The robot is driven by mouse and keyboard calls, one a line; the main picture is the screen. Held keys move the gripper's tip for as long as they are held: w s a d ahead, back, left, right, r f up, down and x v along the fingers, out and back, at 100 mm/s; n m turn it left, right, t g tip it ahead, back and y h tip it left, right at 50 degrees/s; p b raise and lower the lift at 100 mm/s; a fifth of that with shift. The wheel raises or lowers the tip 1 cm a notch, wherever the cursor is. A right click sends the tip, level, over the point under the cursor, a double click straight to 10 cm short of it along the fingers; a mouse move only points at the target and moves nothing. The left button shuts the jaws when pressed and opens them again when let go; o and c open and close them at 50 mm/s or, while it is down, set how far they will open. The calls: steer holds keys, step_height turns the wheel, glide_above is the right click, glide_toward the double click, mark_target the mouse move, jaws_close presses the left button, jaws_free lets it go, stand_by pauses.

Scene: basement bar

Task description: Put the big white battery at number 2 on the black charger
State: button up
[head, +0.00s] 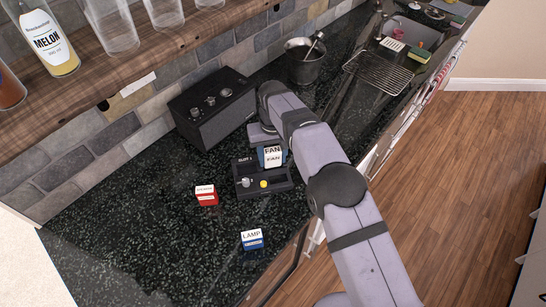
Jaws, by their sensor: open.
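A white battery (272,157) with a FAN label and some blue on its side stands upright at the back right of the black charger (250,190). It is right of the SLOT 1 label; I cannot see a number 2 marking or tell how fully the battery is seated. The end of my arm with my gripper (264,135) is just behind the white battery. The gripper is open; its fingertips are mostly hidden, and I cannot tell whether they touch the battery.
A small red battery (206,195) with a white top stands left of the charger; a blue LAMP battery (252,240) stands in front. A black speaker-like box (214,106) and a metal bucket (304,66) stand behind. The counter's left part (130,215) is clear.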

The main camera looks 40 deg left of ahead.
steer(key=shift+o, duration=0.5)
steer(key=shift+s+d+f+b, duration=0.1)
steer(key=shift+f+b, duration=0.1)
steer(key=shift+b, duration=0.3)
step_height(320, 180, up, 8)
steer(key=shift+f+b, duration=0.1)
steer(key=shift+b, duration=1.05)
